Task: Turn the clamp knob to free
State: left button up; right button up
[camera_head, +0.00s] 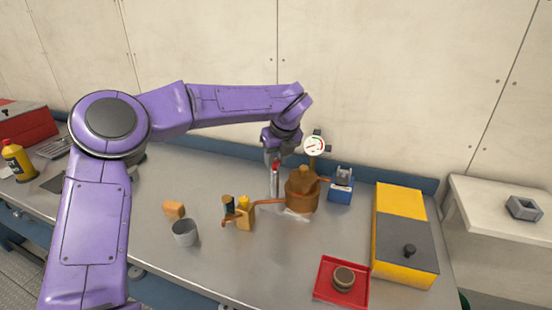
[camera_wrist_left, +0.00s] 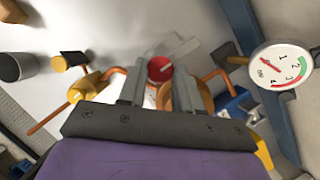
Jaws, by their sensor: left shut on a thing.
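The clamp knob (camera_wrist_left: 160,68) is round and red with a pale line across its top. In the head view the knob (camera_head: 276,165) sits on top of a slim silver post (camera_head: 275,183). My left gripper (camera_head: 274,157) comes down on it from above and is shut on it. In the left wrist view its two fingers (camera_wrist_left: 158,82) stand on either side of the knob. My right gripper is not in view.
A copper-brown pot (camera_head: 301,196) with pipes stands just right of the post, with a dial gauge (camera_head: 314,146) above. A blue box (camera_head: 341,190), yellow case (camera_head: 404,258), red tray (camera_head: 326,290) and grey cup (camera_head: 185,234) stand around.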

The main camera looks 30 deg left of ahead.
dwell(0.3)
pick_arm(q)
jog(key=o, duration=1)
jog(key=shift+a+f, duration=0.1)
jog(key=shift+o, duration=0.2)
jog(key=v, duration=1)
jog(key=shift+r+b, duration=0.3)
jog(key=shift+b, duration=0.1)
